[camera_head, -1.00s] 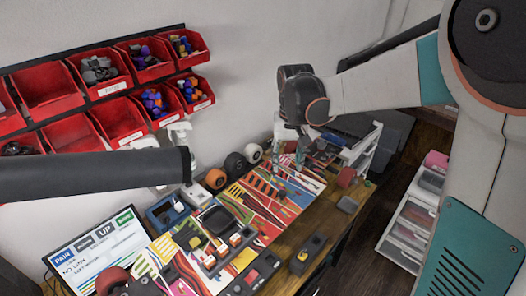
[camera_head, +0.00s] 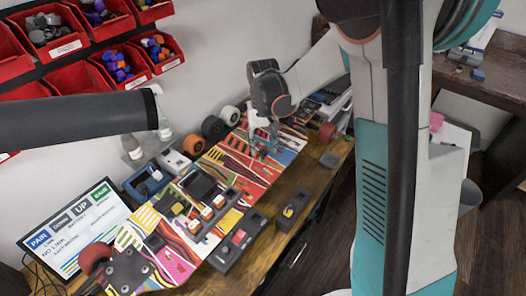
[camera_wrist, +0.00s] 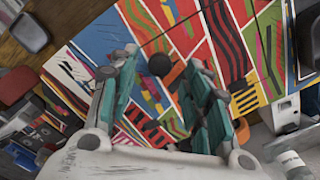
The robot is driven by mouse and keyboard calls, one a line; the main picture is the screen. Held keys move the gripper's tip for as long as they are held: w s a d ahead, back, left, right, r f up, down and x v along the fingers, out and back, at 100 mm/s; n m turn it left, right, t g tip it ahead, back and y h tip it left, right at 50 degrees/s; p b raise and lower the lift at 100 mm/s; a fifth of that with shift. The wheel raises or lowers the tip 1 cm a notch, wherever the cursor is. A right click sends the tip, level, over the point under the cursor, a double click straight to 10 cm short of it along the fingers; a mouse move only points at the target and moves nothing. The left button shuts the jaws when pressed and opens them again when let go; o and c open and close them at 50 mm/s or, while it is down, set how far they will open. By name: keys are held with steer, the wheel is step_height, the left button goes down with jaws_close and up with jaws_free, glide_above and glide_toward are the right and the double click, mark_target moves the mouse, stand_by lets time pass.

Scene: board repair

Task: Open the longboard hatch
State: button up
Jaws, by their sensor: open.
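The longboard (camera_head: 228,160) lies on the bench, its deck covered in bright stripes. It fills much of the wrist view (camera_wrist: 228,35). My gripper (camera_head: 262,138) hangs over the board's far part, fingers pointing down. In the wrist view my gripper (camera_wrist: 160,88) is open, with teal fingers apart and nothing held. A round black knob (camera_wrist: 159,64) shows on the deck between and just beyond the fingertips; contact cannot be told. A thin dark seam line runs near it. The hatch appears closed, though its outline is partly hidden by my fingers.
A monitor (camera_head: 72,228) stands at the near left. Black modules (camera_head: 238,240) and (camera_head: 293,208) lie along the bench's front edge. Red bins (camera_head: 110,62) hang on the wall.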

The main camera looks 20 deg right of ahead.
steer(key=shift+f, duration=1.15)
jaws_close()
steer(key=shift+d+r, duration=0.1)
